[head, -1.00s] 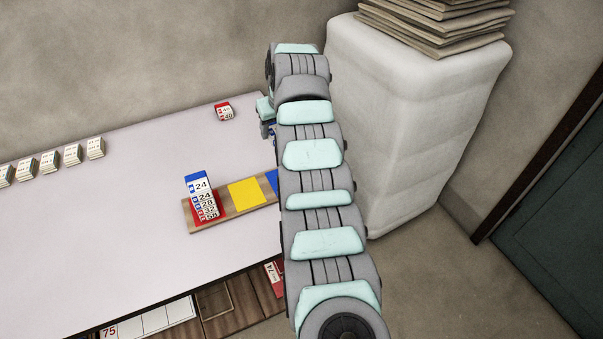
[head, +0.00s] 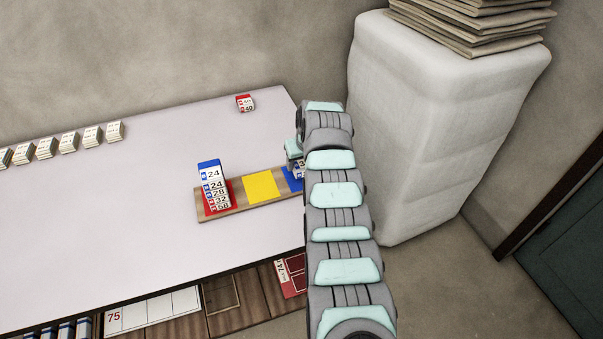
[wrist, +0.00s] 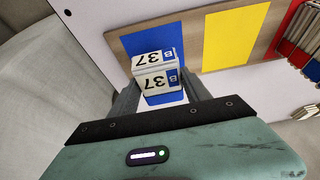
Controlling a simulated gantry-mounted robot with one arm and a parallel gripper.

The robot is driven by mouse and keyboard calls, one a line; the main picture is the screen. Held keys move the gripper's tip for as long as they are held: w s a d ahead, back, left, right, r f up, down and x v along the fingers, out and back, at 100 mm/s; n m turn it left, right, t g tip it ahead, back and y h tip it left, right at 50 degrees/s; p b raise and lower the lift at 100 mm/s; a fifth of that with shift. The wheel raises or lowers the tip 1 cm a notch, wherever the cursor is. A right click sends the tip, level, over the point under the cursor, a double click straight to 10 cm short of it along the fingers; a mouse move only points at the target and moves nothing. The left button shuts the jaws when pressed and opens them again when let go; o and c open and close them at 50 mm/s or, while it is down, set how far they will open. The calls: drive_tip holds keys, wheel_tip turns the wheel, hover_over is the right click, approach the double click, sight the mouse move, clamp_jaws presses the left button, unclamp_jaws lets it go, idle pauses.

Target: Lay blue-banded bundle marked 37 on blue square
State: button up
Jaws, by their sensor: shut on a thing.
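The bundle marked 37 (wrist: 155,76), white with a blue band, is between the fingers of my gripper (wrist: 160,92) in the wrist view. My gripper is shut on it. The blue square (wrist: 140,42) lies behind and around the bundle in that view. In the head view my gripper (head: 295,152) is at the right end of the wooden board (head: 232,207), over the blue square (head: 291,180). The bundle (head: 299,166) is mostly hidden there by my arm. I cannot tell whether it touches the square.
A stack of bundles topped by 24 (head: 212,173) stands on the red square (head: 233,190). The yellow square (head: 261,187) is empty. A red-banded bundle (head: 245,104) lies at the table's back, with several pale bundles (head: 69,142) at left. A white block (head: 420,130) stands right.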

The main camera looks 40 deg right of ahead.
wheel_tip(320, 180, down, 4)
drive_tip(key=shift+b, duration=0.55)
drive_tip(key=shift+r, duration=0.1)
drive_tip(key=o, duration=1.4)
drive_tip(key=shift+r+p, duration=0.4)
drive_tip(key=shift+r, duration=0.2)
drive_tip(key=shift+p+v, duration=0.65)
drive_tip(key=shift+v, duration=0.45)
drive_tip(key=p+v, duration=0.2)
drive_tip(key=v, duration=0.6)
drive_tip(key=shift+s+a+r, duration=0.15)
drive_tip(key=shift+s+r, duration=0.1)
drive_tip(key=shift+s, duration=0.05)
